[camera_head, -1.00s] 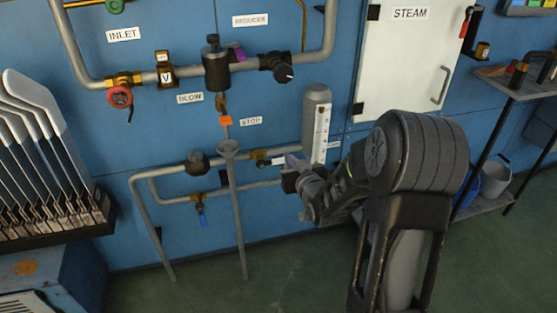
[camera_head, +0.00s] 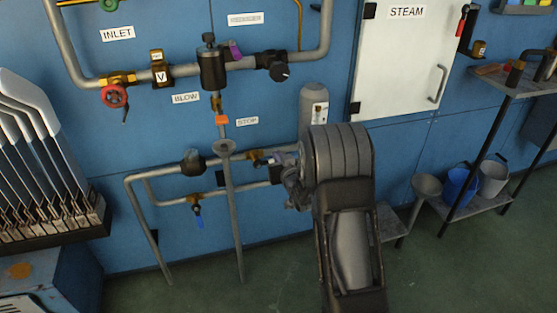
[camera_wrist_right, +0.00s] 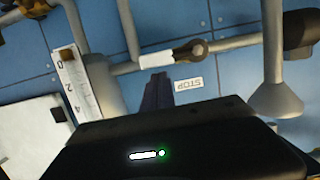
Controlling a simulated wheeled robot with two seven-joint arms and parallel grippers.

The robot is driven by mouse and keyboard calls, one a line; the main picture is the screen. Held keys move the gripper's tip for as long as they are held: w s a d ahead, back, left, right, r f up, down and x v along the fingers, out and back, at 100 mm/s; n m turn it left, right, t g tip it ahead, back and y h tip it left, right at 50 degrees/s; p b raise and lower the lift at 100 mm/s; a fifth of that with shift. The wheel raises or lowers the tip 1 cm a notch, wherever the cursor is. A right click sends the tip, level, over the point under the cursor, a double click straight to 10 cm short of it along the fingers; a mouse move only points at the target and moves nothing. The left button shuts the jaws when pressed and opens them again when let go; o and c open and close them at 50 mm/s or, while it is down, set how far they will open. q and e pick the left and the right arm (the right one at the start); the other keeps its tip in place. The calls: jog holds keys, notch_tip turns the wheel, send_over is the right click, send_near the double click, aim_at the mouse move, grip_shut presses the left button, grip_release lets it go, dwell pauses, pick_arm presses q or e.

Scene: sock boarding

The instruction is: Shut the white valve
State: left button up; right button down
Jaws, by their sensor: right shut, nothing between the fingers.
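The white valve's lever (camera_wrist_right: 158,60) shows in the right wrist view as a white handle running from a brass-and-dark valve body along the grey pipe. In the head view the valve's brass body (camera_head: 255,157) shows on the middle pipe, right of the funnel; the lever is mostly hidden by my gripper. My right gripper (camera_head: 274,160) is at the lever's right side. Its dark fingers (camera_wrist_right: 158,88) are shut and empty, with tips just beside the white handle; I cannot tell whether they touch. My left gripper is not in view.
A grey funnel on a standpipe (camera_head: 225,148) stands left of the valve. A blue-handled valve (camera_head: 199,218) hangs lower left. A grey cylinder with a gauge (camera_head: 313,105) is just right. A red handwheel (camera_head: 115,96) and a black knob (camera_head: 278,72) sit higher.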

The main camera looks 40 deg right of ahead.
jog(key=shift+f, duration=0.2)
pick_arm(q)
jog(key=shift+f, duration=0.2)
pick_arm(e)
jog(key=shift+f, duration=0.1)
pick_arm(q)
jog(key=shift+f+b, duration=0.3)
jog(key=shift+b, duration=0.15)
pick_arm(e)
jog(key=shift+s+d+f+m, duration=0.1)
jog(key=shift+m, duration=0.2)
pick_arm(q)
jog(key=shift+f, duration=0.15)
pick_arm(e)
jog(key=shift+f, duration=0.1)
pick_arm(q)
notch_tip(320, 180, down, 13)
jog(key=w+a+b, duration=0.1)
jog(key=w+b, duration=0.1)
jog(key=b, duration=1.1)
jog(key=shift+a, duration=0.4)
pick_arm(e)
jog(key=w+a+f+m+t+y, duration=0.1)
jog(key=a+f+m+t+y, duration=0.2)
jog(key=f+m, duration=0.5)
jog(key=shift+a+f+m+t, duration=0.15)
jog(key=shift+f+m+t, duration=0.25)
jog(key=shift+m, duration=3.2)
jog(key=shift+w, duration=0.1)
